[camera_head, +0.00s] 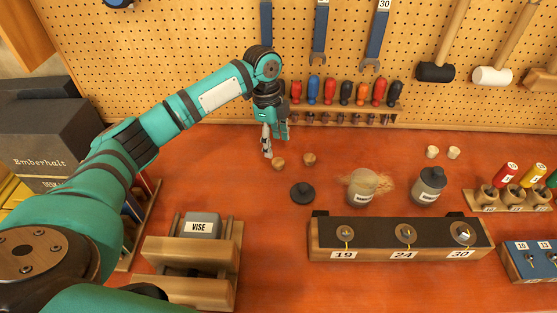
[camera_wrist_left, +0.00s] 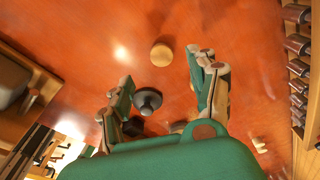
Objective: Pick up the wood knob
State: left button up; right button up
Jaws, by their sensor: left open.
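Two small round wood knobs lie on the red-brown bench top in the head view, a left one (camera_head: 278,162) and a right one (camera_head: 309,159). My left gripper (camera_head: 274,143) is open and empty, pointing down just behind the left knob. In the left wrist view this round wood knob (camera_wrist_left: 161,55) shows on the bench beyond and between the open fingertips (camera_wrist_left: 160,72), apart from both. The other knob seems mostly hidden behind the right-hand finger there. My right gripper is not in view.
A black knobbed lid (camera_head: 302,193) lies close by, also in the wrist view (camera_wrist_left: 148,100). A screwdriver rack (camera_head: 345,112) stands behind. A vise (camera_head: 200,226), jars (camera_head: 430,186) and a numbered block (camera_head: 400,238) stand nearer.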

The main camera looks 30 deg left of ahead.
aim_at(278, 161)
pick_arm(q)
jog(key=shift+d+f, duration=0.1)
jog(key=shift+f, duration=0.9)
jog(key=shift+f+p, duration=0.4)
jog(key=shift+p, duration=0.05)
jog(key=f, duration=0.3)
jog(key=f+p, duration=0.1)
jog(key=shift+w+d+f, duration=0.15)
jog(key=shift+d, duration=0.15)
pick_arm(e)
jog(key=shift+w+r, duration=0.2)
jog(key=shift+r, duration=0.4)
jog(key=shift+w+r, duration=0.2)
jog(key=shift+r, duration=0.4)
pick_arm(q)
jog(key=shift+c, duration=0.3)
jog(key=c, duration=0.8)
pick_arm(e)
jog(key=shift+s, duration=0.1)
